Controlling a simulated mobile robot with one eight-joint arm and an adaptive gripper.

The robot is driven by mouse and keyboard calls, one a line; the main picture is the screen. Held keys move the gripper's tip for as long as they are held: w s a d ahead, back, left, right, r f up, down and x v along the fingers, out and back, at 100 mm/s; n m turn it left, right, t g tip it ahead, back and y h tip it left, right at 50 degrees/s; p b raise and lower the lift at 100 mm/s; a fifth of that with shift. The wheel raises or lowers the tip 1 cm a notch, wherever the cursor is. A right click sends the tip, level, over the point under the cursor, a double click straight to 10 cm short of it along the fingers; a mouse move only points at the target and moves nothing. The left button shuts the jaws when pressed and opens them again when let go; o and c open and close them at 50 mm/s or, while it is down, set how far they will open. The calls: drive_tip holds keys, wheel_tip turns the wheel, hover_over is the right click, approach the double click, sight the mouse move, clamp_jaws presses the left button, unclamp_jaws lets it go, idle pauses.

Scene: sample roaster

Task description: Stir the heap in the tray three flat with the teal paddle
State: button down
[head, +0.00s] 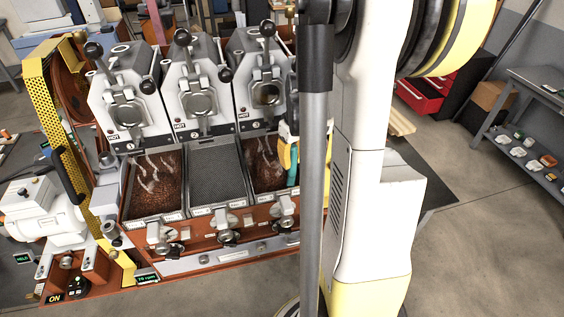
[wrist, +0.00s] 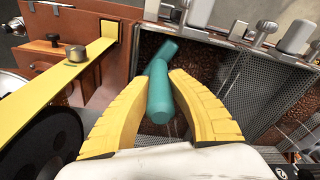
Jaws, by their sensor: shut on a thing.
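My gripper (wrist: 158,78), with yellow fingers, is shut on the teal paddle (wrist: 160,95). In the head view, the paddle (head: 293,170) is at the right side of the rightmost tray (head: 268,196), which I take as tray three. That tray holds a heap of brown beans (head: 262,168) with pale wisps of steam over it. In the wrist view, the paddle's far end is over brown beans (wrist: 205,78). I cannot tell whether it touches them. My arm hides the tray's right part in the head view.
The middle tray (head: 216,168) is bare mesh. The left tray (head: 128,205) holds steaming beans. Three roaster units marked HOT stand behind the trays, the nearest one (head: 262,85) at the right. Levers (head: 228,235) line the front. A yellow perforated guard (head: 66,130) stands left.

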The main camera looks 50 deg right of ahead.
drive_tip(key=shift+s+d, duration=0.15)
drive_tip(key=shift+d, duration=0.05)
drive_tip(key=w+a, duration=0.1)
drive_tip(key=a, duration=0.1)
drive_tip(key=w+a, duration=0.2)
drive_tip(key=a, duration=0.1)
drive_tip(key=w+a, duration=0.2)
drive_tip(key=a, duration=0.1)
drive_tip(key=shift+w+a+b, duration=0.1)
drive_tip(key=shift+a+b, duration=0.1)
drive_tip(key=shift+b, duration=0.15)
drive_tip(key=s+d, duration=0.1)
drive_tip(key=d, duration=0.1)
drive_tip(key=s+d, duration=0.2)
drive_tip(key=d, duration=0.1)
drive_tip(key=s+d, duration=0.2)
drive_tip(key=d, duration=0.1)
drive_tip(key=shift+s+d+b, duration=0.1)
drive_tip(key=shift+d+b, duration=0.15)
drive_tip(key=shift+b, duration=0.15)
